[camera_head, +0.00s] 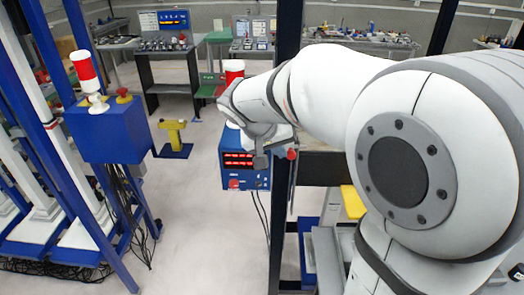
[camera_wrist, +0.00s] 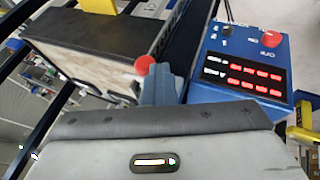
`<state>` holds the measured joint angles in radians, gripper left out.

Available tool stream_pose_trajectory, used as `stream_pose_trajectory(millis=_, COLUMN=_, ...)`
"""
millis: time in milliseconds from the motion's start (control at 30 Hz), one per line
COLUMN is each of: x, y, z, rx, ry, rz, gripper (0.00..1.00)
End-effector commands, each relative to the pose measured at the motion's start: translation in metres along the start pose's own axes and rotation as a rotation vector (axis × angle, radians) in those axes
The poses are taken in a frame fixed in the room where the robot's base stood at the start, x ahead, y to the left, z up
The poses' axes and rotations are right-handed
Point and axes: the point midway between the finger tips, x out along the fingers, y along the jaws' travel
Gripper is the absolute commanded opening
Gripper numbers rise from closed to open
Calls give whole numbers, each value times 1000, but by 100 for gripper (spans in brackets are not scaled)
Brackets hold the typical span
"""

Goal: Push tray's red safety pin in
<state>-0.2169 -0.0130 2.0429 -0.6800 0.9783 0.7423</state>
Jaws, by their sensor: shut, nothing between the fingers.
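The red round safety pin head (camera_wrist: 145,63) shows in the wrist view at the near corner of a dark, flat-topped body with a pale, mottled side (camera_wrist: 85,62), which looks like the tray. The red head also shows in the head view (camera_head: 291,154), beside my gripper (camera_head: 262,160). My gripper (camera_wrist: 161,72) is shut and empty, its blue-grey fingers side by side. Their tips are right next to the red head and partly overlap it in the picture. I cannot tell whether they touch. The pin's shaft is hidden.
A blue control box (camera_head: 240,160) with red displays and a red button stands just beyond my gripper; it also shows in the wrist view (camera_wrist: 236,65). A dark upright post (camera_head: 285,100) is close by. Clear floor (camera_head: 195,225) lies to the left.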

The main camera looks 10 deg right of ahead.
Motion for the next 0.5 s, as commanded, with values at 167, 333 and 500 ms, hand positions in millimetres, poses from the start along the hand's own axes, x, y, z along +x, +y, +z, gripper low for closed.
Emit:
stream_pose_trajectory(millis=167, x=-1, y=-3, z=0, rx=-5, ry=0, rz=5, gripper=0)
stream_pose_trajectory(millis=333, x=-12, y=-21, z=-1, rx=-3, ry=2, rz=3, gripper=0)
stream_pose_trajectory(millis=500, x=-44, y=-34, z=-2, rx=5, ry=6, rz=2, gripper=0)
